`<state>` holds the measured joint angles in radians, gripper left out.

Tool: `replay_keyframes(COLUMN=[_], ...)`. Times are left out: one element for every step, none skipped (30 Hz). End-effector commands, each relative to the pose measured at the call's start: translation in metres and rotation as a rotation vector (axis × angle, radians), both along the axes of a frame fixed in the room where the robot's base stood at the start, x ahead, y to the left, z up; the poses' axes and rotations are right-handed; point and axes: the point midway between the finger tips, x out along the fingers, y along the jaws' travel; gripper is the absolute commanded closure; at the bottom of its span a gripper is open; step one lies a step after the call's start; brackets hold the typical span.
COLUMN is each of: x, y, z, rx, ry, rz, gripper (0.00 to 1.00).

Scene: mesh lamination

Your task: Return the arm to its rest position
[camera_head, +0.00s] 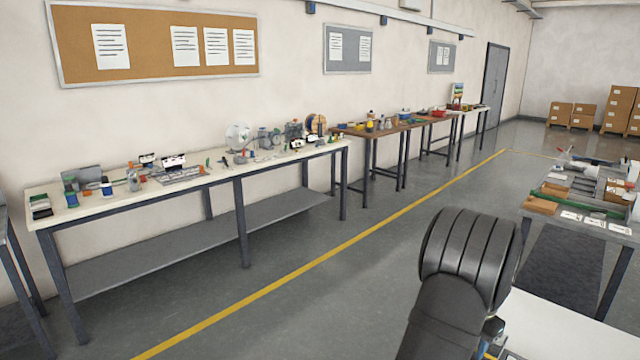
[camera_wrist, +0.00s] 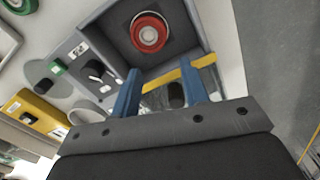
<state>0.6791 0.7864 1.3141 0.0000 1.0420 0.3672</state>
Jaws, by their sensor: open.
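My gripper (camera_wrist: 160,72) shows in the wrist view with its two blue fingers apart. No object is clearly held between them. A yellow strip (camera_wrist: 178,75) and a dark patch show behind and between the fingers; I cannot tell whether the strip touches them. A grey open bin (camera_wrist: 112,27) lies beyond the fingertips, with a red round item (camera_wrist: 150,33) in it. In the head view my dark arm rises at the lower right, and the gripper itself is mostly hidden behind it.
In the wrist view a yellow box (camera_wrist: 38,114) and a green ring-like item (camera_wrist: 54,67) lie left of the bin. In the head view a long bench (camera_head: 100,208) lines the left wall, and a cluttered table (camera_head: 590,229) stands right. The floor between is clear.

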Motion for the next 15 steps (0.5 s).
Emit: replay_keyframes(x=[-0.006, -0.009, -0.014, -0.017, -0.021, -0.026, -0.029, -0.033, -0.037, -0.041, -0.045, -0.043, -0.042, -0.042, -0.042], y=[0.006, 0.010, 0.014, 0.017, 0.021, 0.026, 0.029, 0.033, 0.037, 0.041, 0.044, 0.043, 0.042, 0.042, 0.042], z=[0.001, 0.001, 0.001, 0.001, 0.001, 0.001, 0.001, 0.001, 0.001, 0.001, 0.001, 0.012, 0.018, 0.025, 0.032], rx=[-0.001, -0.001, 0.000, -0.001, -0.001, 0.000, 0.000, -0.001, -0.001, 0.000, -0.001, -0.003, -0.005, -0.004, -0.004], ry=[-0.001, -0.001, 0.000, -0.001, -0.001, 0.000, 0.000, -0.001, -0.001, 0.000, -0.001, -0.004, -0.006, -0.006, -0.005], rz=[0.000, 0.000, 0.000, 0.000, 0.000, 0.000, 0.000, 0.000, 0.000, -0.001, -0.001, -0.001, -0.001, -0.001, -0.001], gripper=[0.59, 0.59, 0.59, 0.59, 0.59, 0.59, 0.59, 0.59, 0.59, 0.59, 0.59, 0.59, 0.59, 0.59, 0.59])
